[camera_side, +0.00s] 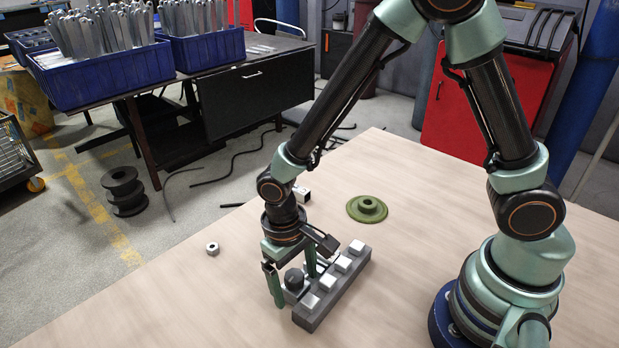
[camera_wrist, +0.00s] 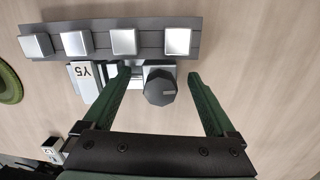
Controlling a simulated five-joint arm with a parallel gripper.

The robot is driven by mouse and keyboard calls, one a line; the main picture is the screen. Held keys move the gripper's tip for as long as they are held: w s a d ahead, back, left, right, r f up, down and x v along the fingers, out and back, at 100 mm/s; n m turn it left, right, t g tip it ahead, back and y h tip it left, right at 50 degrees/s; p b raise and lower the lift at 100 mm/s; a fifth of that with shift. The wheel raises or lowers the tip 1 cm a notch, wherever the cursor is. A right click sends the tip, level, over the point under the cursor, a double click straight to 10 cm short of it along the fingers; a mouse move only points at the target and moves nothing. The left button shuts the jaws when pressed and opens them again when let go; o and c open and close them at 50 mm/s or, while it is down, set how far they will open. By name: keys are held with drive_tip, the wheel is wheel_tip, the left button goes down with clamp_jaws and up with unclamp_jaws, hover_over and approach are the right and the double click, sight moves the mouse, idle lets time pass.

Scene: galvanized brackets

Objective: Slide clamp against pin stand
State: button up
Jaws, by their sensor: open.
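The clamp has a dark round knob (camera_side: 294,279) on a silver body; the knob also shows in the wrist view (camera_wrist: 160,87). A dark grey bar with several square silver blocks, apparently the pin stand (camera_side: 333,290), lies on the table beside the clamp and runs across the top of the wrist view (camera_wrist: 150,50). The clamp's silver body is close to the bar's long side; I cannot tell whether they touch. My gripper (camera_side: 294,287) is open and low, with one green finger on each side of the knob, apart from it in the wrist view (camera_wrist: 158,73).
A silver piece marked Y5 (camera_wrist: 85,82) lies just left of the knob, by the left finger. A green flanged disc (camera_side: 367,209) lies behind the bar. A small white block (camera_side: 301,194) and a metal nut (camera_side: 212,248) sit apart. The front table is clear.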

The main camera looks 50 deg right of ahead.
drive_tip(key=r, duration=0.7)
drive_tip(key=w+r, duration=0.1)
drive_tip(key=r, duration=0.3)
drive_tip(key=shift+a+r, duration=0.25)
drive_tip(key=shift+w+f, duration=0.15)
drive_tip(key=shift+w, duration=0.15)
drive_tip(key=c, duration=0.6)
drive_tip(key=shift+t, duration=0.4)
drive_tip(key=w, duration=0.2)
drive_tip(key=w+d+f, duration=0.1)
drive_tip(key=w, duration=0.1)
drive_tip(key=w+d+f, duration=0.1)
drive_tip(key=w, duration=0.1)
drive_tip(key=shift+w+d+f, duration=0.1)
drive_tip(key=shift+w+f, duration=0.15)
clamp_jaws()
wheel_tip(320, 180, down, 9)
drive_tip(key=shift+s+f, duration=0.25)
drive_tip(key=shift+s, duration=1.8)
drive_tip(key=shift+s, duration=1.1)
